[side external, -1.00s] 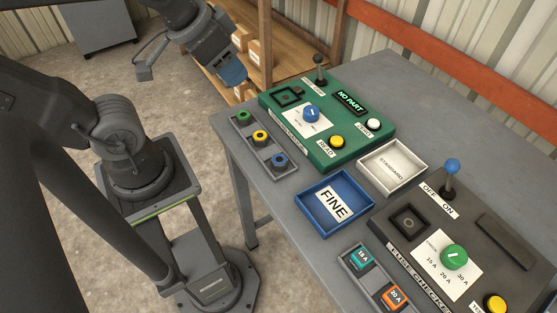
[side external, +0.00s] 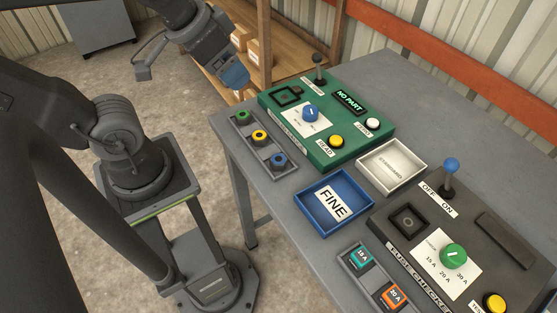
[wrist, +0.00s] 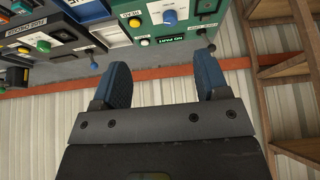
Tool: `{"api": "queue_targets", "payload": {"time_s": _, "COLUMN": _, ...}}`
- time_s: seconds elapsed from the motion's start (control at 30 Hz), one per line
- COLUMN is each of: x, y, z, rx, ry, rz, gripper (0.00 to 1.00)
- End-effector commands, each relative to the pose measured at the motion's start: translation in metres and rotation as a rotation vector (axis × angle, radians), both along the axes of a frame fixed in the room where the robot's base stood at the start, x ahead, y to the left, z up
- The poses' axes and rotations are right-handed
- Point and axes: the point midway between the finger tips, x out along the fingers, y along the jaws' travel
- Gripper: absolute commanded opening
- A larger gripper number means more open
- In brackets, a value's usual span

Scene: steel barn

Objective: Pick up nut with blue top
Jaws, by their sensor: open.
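The nut with the blue top (side external: 279,160) sits in the front slot of a grey rack (side external: 266,146) at the left edge of the table. A nut with a yellow top (side external: 260,136) and one with a green top (side external: 243,116) sit in the same rack behind it. My gripper (side external: 236,78) is in the air above and behind the rack, beyond the table's left edge, apart from every nut. In the wrist view my gripper's two blue fingers (wrist: 163,82) are spread with nothing between them.
A green tester box (side external: 335,155) reading NO PART stands beside the rack. A blue FINE tray (side external: 312,218), a white STANDARD tray (side external: 366,178) and a dark fuse checker (side external: 403,245) lie nearer. A wooden shelf (side external: 284,78) with boxes stands behind. The table's back right is clear.

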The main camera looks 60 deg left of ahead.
Motion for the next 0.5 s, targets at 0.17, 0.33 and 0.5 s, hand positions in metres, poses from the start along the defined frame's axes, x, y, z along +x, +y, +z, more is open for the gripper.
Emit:
{"api": "queue_targets", "payload": {"time_s": 0.17, "x": 0.006, "y": -0.003, "z": -0.004, "rx": 0.045, "ry": 0.038, "rz": -0.099, "gripper": 0.68}}
{"api": "queue_targets", "payload": {"time_s": 0.33, "x": 0.024, "y": -0.012, "z": -0.023, "rx": 0.181, "ry": 0.162, "rz": -0.461, "gripper": 0.68}}
{"api": "queue_targets", "payload": {"time_s": 0.5, "x": 0.043, "y": -0.024, "z": -0.050, "rx": 0.304, "ry": 0.287, "rz": -0.932, "gripper": 0.68}}
